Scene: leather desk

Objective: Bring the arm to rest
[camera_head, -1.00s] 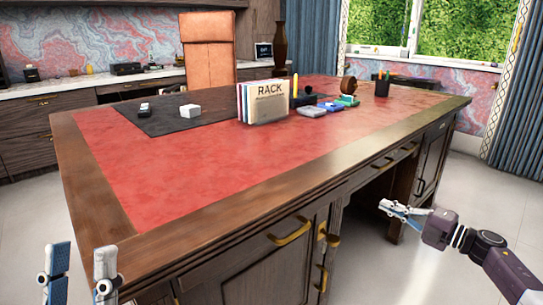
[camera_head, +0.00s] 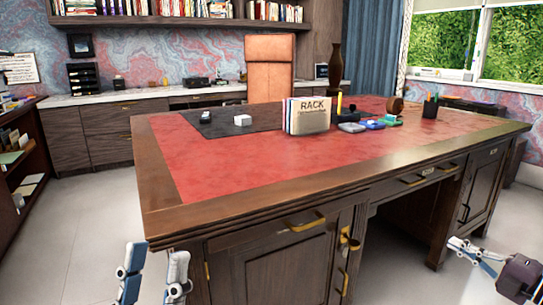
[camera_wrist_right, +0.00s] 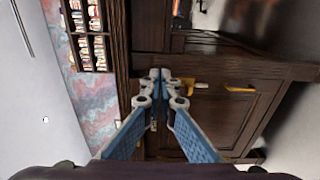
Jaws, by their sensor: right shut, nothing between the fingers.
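My left gripper (camera_head: 156,254) shows at the bottom left of the head view, with its two fingers upright and apart and nothing seen between them. My right gripper (camera_head: 462,250) is at the lower right of the head view, in front of the desk (camera_head: 262,212) and below its top. In the right wrist view the fingertips of my right gripper (camera_wrist_right: 160,76) meet, shut and empty, with the desk's dark wood front beyond them. Most of my left arm is out of view.
On the red desktop stand a rack of folders (camera_head: 307,117), a small white box (camera_head: 242,120) and a pen cup (camera_head: 430,108). An orange chair (camera_head: 270,70) is behind the desk. A bookcase (camera_head: 22,165) stands at the left. Floor (camera_head: 90,220) is clear between bookcase and desk.

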